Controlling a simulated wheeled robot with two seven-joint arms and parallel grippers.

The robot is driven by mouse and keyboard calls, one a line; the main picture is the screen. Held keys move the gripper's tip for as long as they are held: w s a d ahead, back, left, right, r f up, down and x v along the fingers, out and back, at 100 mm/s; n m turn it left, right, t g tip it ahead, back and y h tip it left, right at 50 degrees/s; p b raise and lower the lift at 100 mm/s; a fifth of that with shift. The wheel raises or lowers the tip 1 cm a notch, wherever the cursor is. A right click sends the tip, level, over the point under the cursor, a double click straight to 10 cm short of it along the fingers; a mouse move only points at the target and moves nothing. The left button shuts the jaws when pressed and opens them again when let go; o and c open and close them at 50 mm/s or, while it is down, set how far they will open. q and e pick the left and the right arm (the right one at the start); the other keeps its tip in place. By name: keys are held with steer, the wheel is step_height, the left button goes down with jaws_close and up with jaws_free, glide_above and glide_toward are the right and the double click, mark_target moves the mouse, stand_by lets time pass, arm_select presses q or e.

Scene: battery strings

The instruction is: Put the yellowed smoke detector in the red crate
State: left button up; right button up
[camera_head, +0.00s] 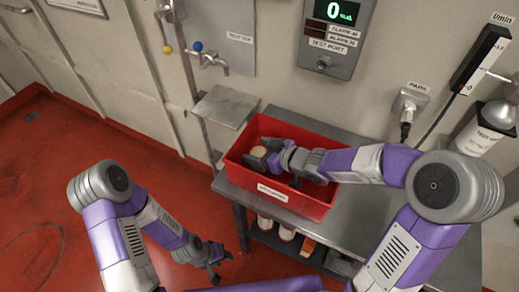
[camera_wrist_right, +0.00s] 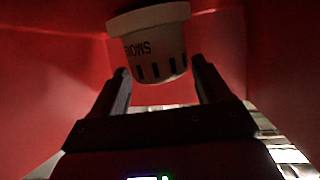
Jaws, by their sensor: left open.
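The yellowed smoke detector (camera_wrist_right: 155,45) is a cream-coloured round unit with dark slots and the lettering "SMOKE". In the head view the detector (camera_head: 259,152) is inside the red crate (camera_head: 232,168), towards its left end. My right gripper (camera_head: 268,152) reaches into the crate from the right. In the wrist view its two fingers (camera_wrist_right: 162,80) stand apart on either side of the detector's lower part, with a narrow gap at the right finger. What lies under the detector is hidden. My left gripper (camera_head: 215,268) is open and empty, low in front of the table.
The crate stands on a grey metal table (camera_head: 355,217). Containers (camera_head: 286,232) sit on a shelf below. A tap (camera_head: 210,60) and small metal shelf (camera_head: 225,106) are behind left. A gas display (camera_head: 338,30) and plugged cable (camera_head: 407,108) are on the wall. Red floor is clear at left.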

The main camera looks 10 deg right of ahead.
steer(key=shift+o, duration=0.5)
steer(key=shift+r, duration=0.1)
steer(key=shift+r, duration=0.2)
steer(key=p+v, duration=0.4)
steer(key=v, duration=0.3)
steer(key=shift+s+r+p, duration=0.25)
steer(key=shift+r+p, duration=0.1)
steer(key=shift+r, duration=0.05)
steer(key=shift+d, duration=0.15)
